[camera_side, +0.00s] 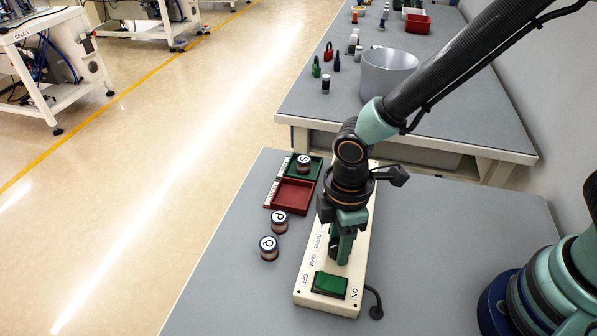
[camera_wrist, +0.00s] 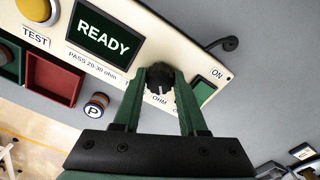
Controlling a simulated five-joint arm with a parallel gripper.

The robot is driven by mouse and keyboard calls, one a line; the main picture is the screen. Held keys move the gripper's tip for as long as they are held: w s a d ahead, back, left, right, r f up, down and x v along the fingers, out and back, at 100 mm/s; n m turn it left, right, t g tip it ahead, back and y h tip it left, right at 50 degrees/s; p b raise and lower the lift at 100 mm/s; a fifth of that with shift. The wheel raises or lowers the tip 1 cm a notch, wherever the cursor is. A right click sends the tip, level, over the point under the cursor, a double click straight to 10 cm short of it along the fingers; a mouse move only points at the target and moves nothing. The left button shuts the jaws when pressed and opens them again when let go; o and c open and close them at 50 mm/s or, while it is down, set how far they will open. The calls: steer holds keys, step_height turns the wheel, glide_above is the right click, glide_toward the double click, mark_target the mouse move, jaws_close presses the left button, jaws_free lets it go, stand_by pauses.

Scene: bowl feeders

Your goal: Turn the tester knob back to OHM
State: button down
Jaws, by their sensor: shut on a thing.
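The tester is a long cream panel (camera_side: 313,277) on the grey bench, partly covered by my arm in the side view. Its black knob (camera_wrist: 159,77) sits between the green fingers of my gripper (camera_wrist: 160,85) in the wrist view, and the fingers are shut on it. The OHM label (camera_wrist: 159,99) shows just below the knob; I cannot tell which way the knob points. In the side view my gripper (camera_side: 343,246) reaches down onto the panel and mostly hides the knob. The tester screen (camera_wrist: 103,38) reads READY, with "PASS 20-30 ohm" printed below.
A green ON/OFF switch (camera_side: 329,285) is at the panel's near end. A yellow TEST button (camera_wrist: 35,9) is at the other end. Red tray (camera_side: 280,202) and green tray (camera_side: 318,164) lie left, S part (camera_side: 304,163) in the green. P (camera_side: 279,222) and Q (camera_side: 269,248) stand on the bench.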

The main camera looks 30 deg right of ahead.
steer(key=shift+r, duration=0.1)
stand_by(0.3)
steer(key=shift+c, duration=2.2)
jaws_free()
step_height(320, 180, up, 12)
steer(key=d+r+m+t, duration=0.2)
steer(key=d+r+m, duration=0.2)
steer(key=d+m, duration=0.3)
steer(key=w+d+r+m+t, duration=0.1)
steer(key=d+r+m+t, duration=0.2)
steer(key=d+m, duration=0.4)
steer(key=d+r, duration=0.1)
steer(key=d, duration=0.6)
steer(key=shift+r+m+t, duration=0.25)
steer(key=shift+m+t, duration=0.05)
